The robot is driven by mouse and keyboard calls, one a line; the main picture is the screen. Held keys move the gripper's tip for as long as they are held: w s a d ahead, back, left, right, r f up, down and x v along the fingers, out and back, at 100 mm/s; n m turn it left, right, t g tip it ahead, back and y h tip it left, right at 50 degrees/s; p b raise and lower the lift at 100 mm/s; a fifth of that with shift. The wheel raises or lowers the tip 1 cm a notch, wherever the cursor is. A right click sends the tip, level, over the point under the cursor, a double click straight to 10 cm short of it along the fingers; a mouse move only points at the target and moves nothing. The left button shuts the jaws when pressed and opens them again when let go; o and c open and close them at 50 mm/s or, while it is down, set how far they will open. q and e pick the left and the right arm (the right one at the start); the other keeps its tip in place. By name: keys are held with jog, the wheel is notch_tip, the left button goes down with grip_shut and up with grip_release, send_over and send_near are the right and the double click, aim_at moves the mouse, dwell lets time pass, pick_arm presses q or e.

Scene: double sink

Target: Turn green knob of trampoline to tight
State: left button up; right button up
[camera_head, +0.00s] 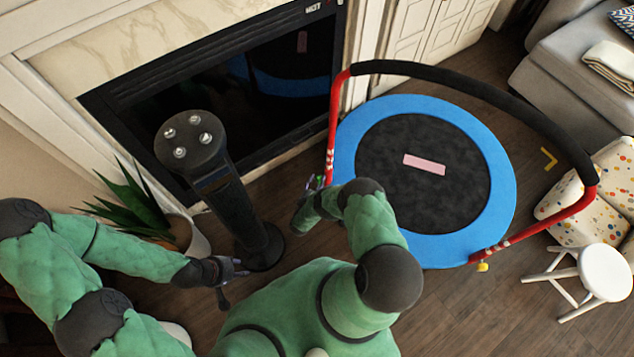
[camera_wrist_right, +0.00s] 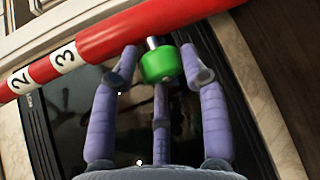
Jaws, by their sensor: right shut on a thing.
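The trampoline (camera_head: 500,190) has a blue rim, a black mat and a red-and-black handlebar. In the right wrist view, the green knob (camera_wrist_right: 161,66) sits on a short metal stem at the red bar (camera_wrist_right: 150,25). The fingers of my right gripper (camera_wrist_right: 160,58) are closed around the knob, one on each side and one below. In the head view, my right gripper (camera_head: 312,188) is at the bar's left lower end, with the knob mostly hidden. My left gripper (camera_head: 234,285) is empty, fingers apart, near the dark stand's base.
A dark stand (camera_head: 225,190) with several silver buttons stands left of the trampoline, beside a potted plant (camera_head: 135,205). A fireplace (camera_head: 270,90) is behind. A yellow knob (camera_head: 482,267) is on the bar's right end. A white stool (camera_head: 605,270) and patterned chair (camera_head: 600,190) stand right.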

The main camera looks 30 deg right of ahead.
jog(key=shift+a+f+t, duration=0.3)
jog(key=shift+a+f, duration=0.1)
jog(key=shift+a, duration=0.05)
dwell(0.3)
jog(key=o, duration=1)
jog(key=shift+o, duration=0.2)
jog(key=shift+d+r+m, duration=0.1)
jog(key=shift+d+m, duration=0.1)
jog(key=shift+m, duration=0.1)
jog(key=shift+s+a+r, duration=0.1)
jog(key=shift+a, duration=0.05)
jog(key=v, duration=1.1)
jog(key=shift+a, duration=0.3)
